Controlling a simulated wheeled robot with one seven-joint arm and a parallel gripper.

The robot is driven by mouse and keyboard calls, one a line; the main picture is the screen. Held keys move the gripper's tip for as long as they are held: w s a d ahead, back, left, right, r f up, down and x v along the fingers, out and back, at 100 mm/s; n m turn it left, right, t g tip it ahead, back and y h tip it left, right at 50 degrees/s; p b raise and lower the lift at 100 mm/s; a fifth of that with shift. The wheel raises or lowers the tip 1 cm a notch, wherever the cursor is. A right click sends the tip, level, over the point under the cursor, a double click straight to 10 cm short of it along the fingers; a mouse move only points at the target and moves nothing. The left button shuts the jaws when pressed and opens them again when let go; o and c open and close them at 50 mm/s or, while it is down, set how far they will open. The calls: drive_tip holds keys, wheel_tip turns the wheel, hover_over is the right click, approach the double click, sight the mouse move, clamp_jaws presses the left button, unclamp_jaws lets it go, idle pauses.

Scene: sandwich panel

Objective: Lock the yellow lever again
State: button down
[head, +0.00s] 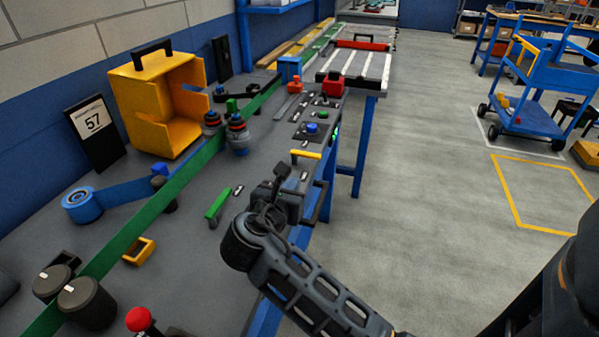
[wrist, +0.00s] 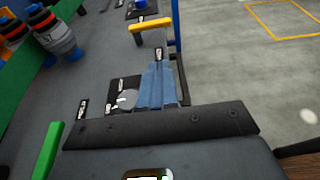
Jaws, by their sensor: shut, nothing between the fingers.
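The yellow lever (head: 306,154) is a short bar lying crosswise near the bench's right edge. My gripper (head: 283,172) is over the bench edge, on the near side of the lever. In the wrist view the fingers of my gripper (wrist: 157,70) are together, with nothing between them, and point toward the lever. They look apart from it. The exact height of the fingertips above the bench is hard to tell.
A green lever (head: 217,205) stands left of my gripper. A blue button (head: 312,128) and a red-topped box (head: 332,84) lie beyond the yellow lever. Bottle-like parts (head: 238,137) stand by the green belt (head: 150,226).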

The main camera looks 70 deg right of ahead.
drive_tip(key=x, duration=0.9)
drive_tip(key=r+x, duration=0.1)
drive_tip(key=x, duration=0.3)
drive_tip(key=shift+d+p, duration=0.3)
drive_tip(key=shift+p, duration=0.05)
